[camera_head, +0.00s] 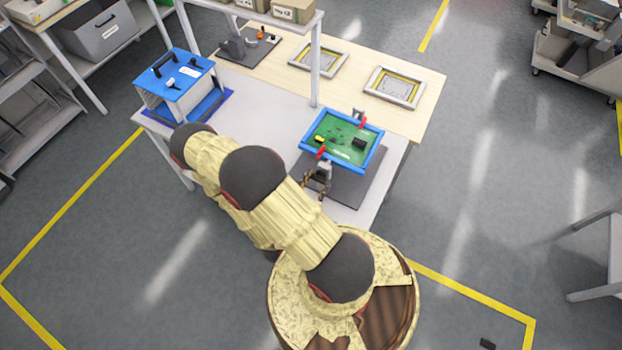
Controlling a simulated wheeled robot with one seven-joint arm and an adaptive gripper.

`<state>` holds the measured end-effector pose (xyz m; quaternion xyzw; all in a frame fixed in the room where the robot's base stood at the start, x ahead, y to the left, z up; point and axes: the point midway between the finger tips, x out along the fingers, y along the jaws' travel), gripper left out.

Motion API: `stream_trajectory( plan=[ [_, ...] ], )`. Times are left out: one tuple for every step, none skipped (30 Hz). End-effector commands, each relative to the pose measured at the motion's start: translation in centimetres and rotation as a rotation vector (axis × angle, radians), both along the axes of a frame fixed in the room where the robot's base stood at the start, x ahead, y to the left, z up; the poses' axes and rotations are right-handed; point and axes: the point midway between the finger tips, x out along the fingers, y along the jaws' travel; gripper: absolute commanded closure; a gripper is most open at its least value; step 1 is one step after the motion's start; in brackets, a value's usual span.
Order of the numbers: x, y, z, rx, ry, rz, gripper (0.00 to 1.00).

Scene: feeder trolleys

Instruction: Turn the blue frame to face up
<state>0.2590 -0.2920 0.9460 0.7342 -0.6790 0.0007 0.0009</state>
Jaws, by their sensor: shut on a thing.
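The blue frame (374,155) holds a green board (341,140) with small dark and yellow parts on its upward-showing side. It sits between two grey supports with red clamps, one at the near edge (323,170) and one at the far edge (358,113). The frame is above a dark grey plate (345,190); I cannot tell whether it is exactly level. My gripper (318,184) is at the near support, beside the frame's near edge. Its brown fingers are shut on the grey part there, seemingly the turning knob. My arm partly hides the gripper.
A blue-topped box fixture (175,75) stands at the table's left end. Two grey-and-yellow framed trays (319,58) (394,87) lie on the wooden bench behind. A white upright post (315,70) stands near the frame.

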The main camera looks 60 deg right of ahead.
Motion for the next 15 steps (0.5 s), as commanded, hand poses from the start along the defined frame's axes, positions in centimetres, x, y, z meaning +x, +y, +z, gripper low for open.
stream_trajectory(
  plan=[
    [-0.02,0.01,-0.27,0.006,0.005,0.002,1.00],
    [-0.06,0.01,-0.27,0.005,0.008,0.002,1.00],
    [-0.11,0.01,-0.28,0.005,0.011,0.002,1.00],
    [-0.14,0.01,-0.28,0.005,0.013,0.002,1.00],
    [-0.16,0.01,-0.28,0.005,0.014,0.002,1.00],
    [-0.17,0.01,-0.28,0.005,0.015,0.002,1.00],
    [-0.17,0.01,-0.28,0.005,0.015,0.002,1.00],
    [-0.18,0.01,-0.28,0.006,0.016,0.002,1.00],
    [-0.18,0.01,-0.28,0.006,0.017,0.002,1.00],
    [-0.18,0.01,-0.28,0.006,0.017,0.002,1.00],
    [-0.18,0.02,-0.28,0.006,0.017,0.002,1.00],
    [-0.18,0.02,-0.28,0.006,0.017,0.002,1.00],
    [-0.18,0.02,-0.28,0.006,0.017,0.002,1.00],
    [-0.18,0.02,-0.29,0.006,0.017,0.002,1.00],
    [-0.18,0.02,-0.29,0.006,0.017,0.002,0.55]
  ],
)
